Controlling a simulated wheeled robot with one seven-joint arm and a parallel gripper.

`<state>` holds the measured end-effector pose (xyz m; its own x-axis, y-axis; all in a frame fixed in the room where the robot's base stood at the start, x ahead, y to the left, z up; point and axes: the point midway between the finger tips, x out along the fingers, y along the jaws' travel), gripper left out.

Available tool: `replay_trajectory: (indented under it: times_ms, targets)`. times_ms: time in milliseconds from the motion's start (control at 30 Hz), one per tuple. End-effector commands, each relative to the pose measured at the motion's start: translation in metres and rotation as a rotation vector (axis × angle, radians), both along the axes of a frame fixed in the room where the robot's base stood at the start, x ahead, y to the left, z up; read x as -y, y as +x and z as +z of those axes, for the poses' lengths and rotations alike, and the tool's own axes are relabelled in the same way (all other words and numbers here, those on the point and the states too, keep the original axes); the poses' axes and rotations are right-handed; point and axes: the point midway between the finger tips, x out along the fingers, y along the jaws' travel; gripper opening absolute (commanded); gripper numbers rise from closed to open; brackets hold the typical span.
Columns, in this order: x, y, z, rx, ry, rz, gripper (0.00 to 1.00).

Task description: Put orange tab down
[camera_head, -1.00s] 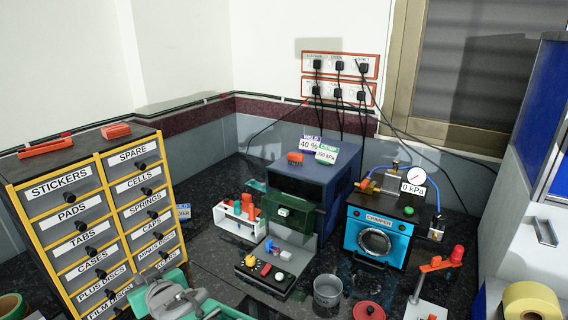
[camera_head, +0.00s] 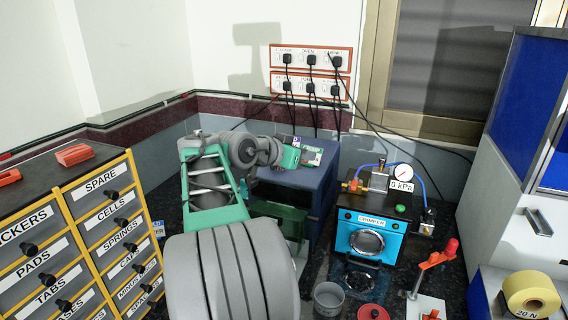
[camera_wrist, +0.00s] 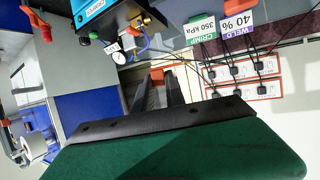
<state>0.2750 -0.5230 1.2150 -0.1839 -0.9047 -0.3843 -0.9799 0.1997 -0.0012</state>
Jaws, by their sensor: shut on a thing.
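The orange tab (camera_wrist: 157,75) shows in the wrist view between the far ends of my two dark fingers. My gripper (camera_wrist: 158,80) is shut on it. In the head view my arm reaches over the dark blue machine (camera_head: 320,180), with my gripper (camera_head: 298,155) near its top. The tab cannot be made out in the head view. Whether it touches the machine's top or is held above it, I cannot tell.
The green CRIMP sign (camera_wrist: 200,28) and purple WELD sign (camera_wrist: 237,22) stand near the gripper. The blue crimper (camera_head: 368,228) with its gauge stands to the right. A drawer cabinet (camera_head: 100,235) is at left. A grey cup (camera_head: 328,298) stands in front.

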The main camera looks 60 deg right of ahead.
Motion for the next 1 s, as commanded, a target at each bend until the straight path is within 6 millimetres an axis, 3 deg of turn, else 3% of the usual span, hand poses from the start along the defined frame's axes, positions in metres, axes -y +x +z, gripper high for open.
replay_trajectory:
  times_ms: [133,367,600,800,1000]
  targets:
    - [0.017,-0.005,-0.002,-0.005,0.003,-0.044,0.00]
    - [0.070,0.031,-0.029,-0.006,0.004,-0.043,0.00]
    - [0.106,0.060,-0.079,-0.006,0.002,-0.039,0.00]
    - [0.119,0.070,-0.098,-0.003,0.001,-0.037,0.00]
    - [0.117,0.070,-0.126,-0.003,0.001,-0.034,0.00]
